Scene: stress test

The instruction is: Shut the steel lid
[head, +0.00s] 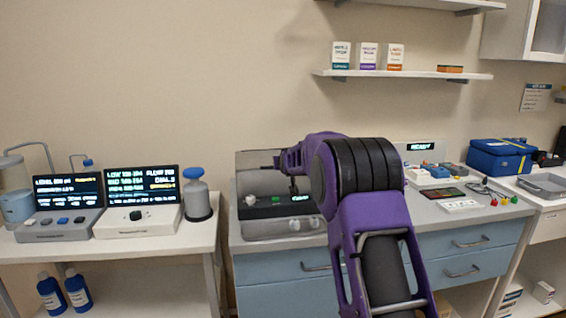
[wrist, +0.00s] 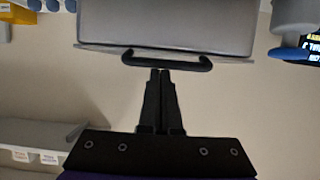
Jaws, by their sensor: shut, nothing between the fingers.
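The steel lid (head: 256,174) stands raised at the back of the grey bench device (head: 283,228) in the head view, partly hidden by my arm. In the wrist view the lid (wrist: 165,25) fills the top middle, with its black bar handle (wrist: 167,61) along the lower edge. My gripper (wrist: 160,72) is shut and empty. Its fingertips are just below the handle's middle in the wrist view; I cannot tell whether they touch it. In the head view my wrist is in front of the lid, and the fingertips are hard to make out.
Left of the device, a separate table (head: 130,240) holds two lit display units and a grey bottle with a blue cap (head: 198,195). To the right, the counter (head: 425,212) carries small instruments and a blue case (head: 500,156). A wall shelf (head: 400,75) hangs above.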

